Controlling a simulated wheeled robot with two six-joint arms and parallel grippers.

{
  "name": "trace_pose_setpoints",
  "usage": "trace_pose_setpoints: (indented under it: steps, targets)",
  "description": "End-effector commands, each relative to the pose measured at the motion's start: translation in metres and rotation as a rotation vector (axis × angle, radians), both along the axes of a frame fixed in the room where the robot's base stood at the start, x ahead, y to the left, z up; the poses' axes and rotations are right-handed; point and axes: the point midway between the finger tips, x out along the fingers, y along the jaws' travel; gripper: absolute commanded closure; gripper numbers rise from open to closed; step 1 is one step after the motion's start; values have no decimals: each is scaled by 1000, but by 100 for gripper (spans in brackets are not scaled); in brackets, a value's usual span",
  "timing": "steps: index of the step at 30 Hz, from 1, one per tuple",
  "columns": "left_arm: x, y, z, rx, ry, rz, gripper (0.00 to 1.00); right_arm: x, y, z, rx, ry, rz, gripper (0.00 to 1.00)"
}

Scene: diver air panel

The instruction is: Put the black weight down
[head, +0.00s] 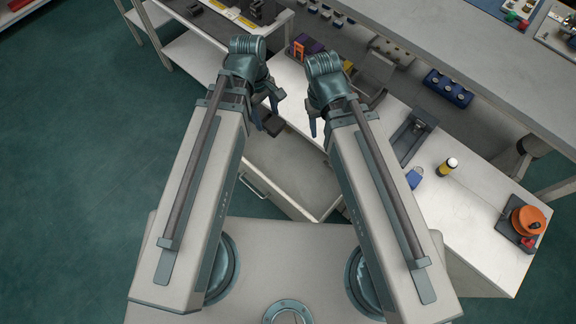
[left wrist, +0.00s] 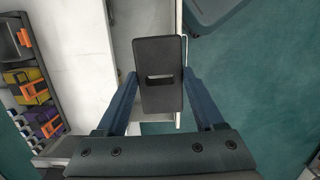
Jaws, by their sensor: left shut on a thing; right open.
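The black weight (left wrist: 160,99) is a dark flat block with a slot, seen in the left wrist view between the two blue fingers of my left gripper (left wrist: 160,88). My left gripper is shut on its sides. In the head view the weight shows as a dark block (head: 272,124) beside my left gripper (head: 265,112), partly hidden by it. From the wrist it overlaps an open white drawer (head: 290,172); its height above the drawer is unclear. My right gripper (head: 320,120) is open and empty, to the right of the left one.
The light bench top (head: 460,215) holds a black-and-yellow cylinder (head: 447,167), an orange reel (head: 528,220), a blue tag (head: 414,178) and a grey tray (head: 411,137). Purple and orange items (head: 303,46) stand at the back. Green floor (head: 80,160) lies open at the left.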

Motion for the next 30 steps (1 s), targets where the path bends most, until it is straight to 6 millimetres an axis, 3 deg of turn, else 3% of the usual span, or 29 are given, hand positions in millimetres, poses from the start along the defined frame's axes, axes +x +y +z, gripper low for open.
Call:
trace_pose_setpoints:
  steps: [1,30]
  targets:
    - [5,1,-22,-1,0,-1,100,0,0,-22,0,0,1,50]
    - [65,36,-221,-1,1,-25,100,0,0,-221,-2,-2,8,50]
